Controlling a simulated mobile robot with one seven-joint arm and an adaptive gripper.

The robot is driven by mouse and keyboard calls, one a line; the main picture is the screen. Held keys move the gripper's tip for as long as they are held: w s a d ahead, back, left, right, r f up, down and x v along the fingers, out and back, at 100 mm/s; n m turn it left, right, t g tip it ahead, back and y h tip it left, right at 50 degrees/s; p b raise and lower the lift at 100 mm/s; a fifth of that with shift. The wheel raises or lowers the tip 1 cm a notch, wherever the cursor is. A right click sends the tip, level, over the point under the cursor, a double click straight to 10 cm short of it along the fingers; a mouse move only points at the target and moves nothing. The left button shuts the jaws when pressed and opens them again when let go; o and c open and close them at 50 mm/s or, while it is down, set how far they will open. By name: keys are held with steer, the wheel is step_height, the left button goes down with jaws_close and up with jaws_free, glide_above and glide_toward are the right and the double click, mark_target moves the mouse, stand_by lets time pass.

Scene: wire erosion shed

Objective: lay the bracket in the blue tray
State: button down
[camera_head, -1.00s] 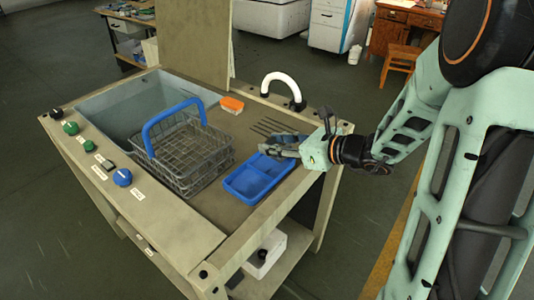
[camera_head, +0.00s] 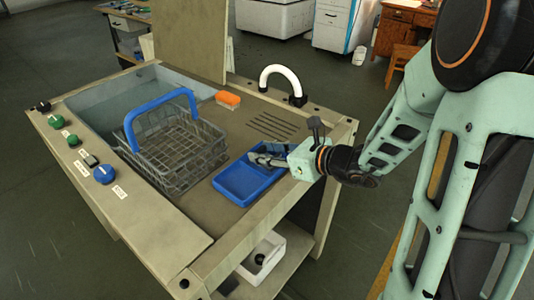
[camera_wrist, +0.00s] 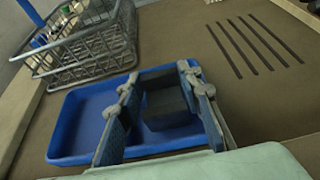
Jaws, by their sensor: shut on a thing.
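The blue tray (camera_head: 232,190) lies on the bench top, right of the wire basket; in the wrist view its rim (camera_wrist: 60,150) shows below my fingers. My gripper (camera_head: 257,159) reaches in from the right over the tray's far right part. In the wrist view my gripper (camera_wrist: 160,85) is shut on the bracket (camera_wrist: 170,112), a dark grey blocky piece between the two fingers. The bracket is within the tray's outline there. I cannot tell whether it touches the tray floor. In the head view the bracket is too small and covered to make out clearly.
A wire basket (camera_head: 185,160) with a blue handle stands just left of the tray. Dark slots (camera_head: 272,127) mark the bench beyond it. The bench's right edge is close to my wrist.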

steer(key=c, duration=1.7)
jaws_free()
steer(key=shift+f, duration=0.1)
steer(key=shift+o, duration=0.2)
steer(key=p+v, duration=0.1)
steer(key=v, duration=0.9)
steer(key=shift+s+d+r+p, duration=0.2)
steer(key=shift+d+r+p, duration=0.1)
steer(key=shift+p, duration=0.1)
steer(key=shift+s+d+r, duration=0.2)
steer(key=shift+s+d, duration=0.2)
steer(key=shift+s, duration=0.1)
